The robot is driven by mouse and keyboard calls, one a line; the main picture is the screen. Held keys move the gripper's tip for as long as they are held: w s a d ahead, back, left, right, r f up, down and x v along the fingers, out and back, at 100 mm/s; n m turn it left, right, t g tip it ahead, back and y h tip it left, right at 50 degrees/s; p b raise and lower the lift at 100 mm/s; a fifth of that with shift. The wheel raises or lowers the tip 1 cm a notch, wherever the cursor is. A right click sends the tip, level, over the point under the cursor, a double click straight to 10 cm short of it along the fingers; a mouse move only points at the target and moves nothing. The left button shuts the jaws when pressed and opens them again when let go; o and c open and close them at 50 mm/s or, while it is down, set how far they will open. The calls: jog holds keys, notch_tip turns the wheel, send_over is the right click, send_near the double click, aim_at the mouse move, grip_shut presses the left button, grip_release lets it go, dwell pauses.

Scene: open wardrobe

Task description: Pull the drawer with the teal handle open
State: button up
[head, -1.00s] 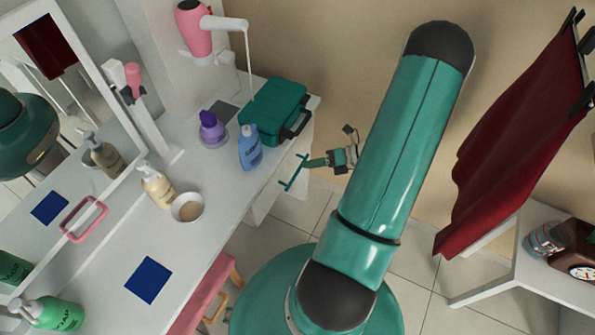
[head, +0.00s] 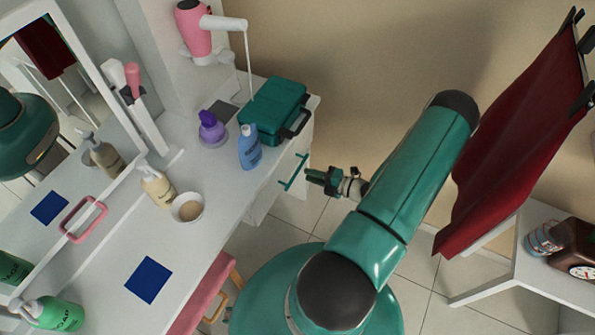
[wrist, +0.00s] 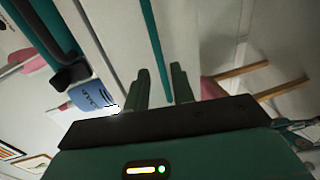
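The teal handle (head: 293,172) is a thin bar on the white drawer front (head: 273,190) at the right end of the vanity. The drawer looks flush with the vanity. My gripper (head: 309,176) is just right of the handle, fingers towards it. In the wrist view my gripper (wrist: 161,72) has its fingers apart with nothing clamped. The handle (wrist: 151,32) runs down the picture into the space between the fingers. I cannot tell whether it is between them in depth or touches either finger.
On the vanity top above the drawer are a teal case (head: 272,108), a blue bottle (head: 250,148) and a purple bottle (head: 211,128). A pink stool (head: 208,293) stands below the vanity front. A dark red cloth (head: 515,140) hangs at the right.

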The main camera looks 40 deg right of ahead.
aim_at(297, 171)
jog(key=x, duration=0.6)
grip_shut()
